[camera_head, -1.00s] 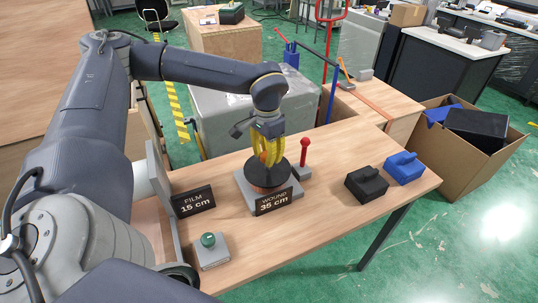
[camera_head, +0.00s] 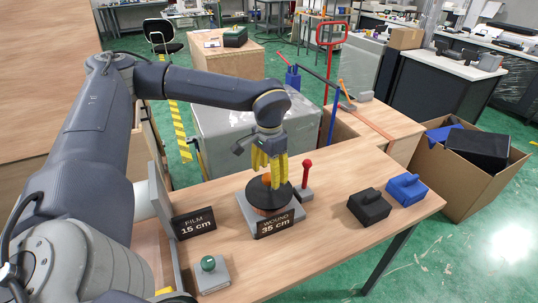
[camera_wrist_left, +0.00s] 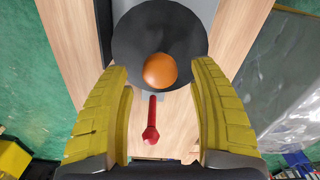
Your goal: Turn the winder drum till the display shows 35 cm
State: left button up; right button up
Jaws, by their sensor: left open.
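The winder drum is a dark round disc (camera_head: 268,197) with an orange knob (camera_head: 266,179) on top, on a grey base. Its display (camera_head: 275,225) reads "WOUND 35 cm". My left gripper (camera_head: 269,178) is open, with yellow fingers pointing down above the drum's far side. A red-knobbed lever (camera_head: 307,168) stands right of the drum. My right gripper is out of view.
A second sign (camera_head: 194,223) reads "FILM 15 cm". A green button on a grey block (camera_head: 210,272) sits at the table's front left. A black block (camera_head: 369,207) and a blue block (camera_head: 406,189) lie on the right. Table between is clear.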

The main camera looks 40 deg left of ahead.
pick_arm(q)
notch_tip(320, 180, up, 10)
dwell(0.7)
jog(key=shift+r, duration=0.1)
dwell(0.4)
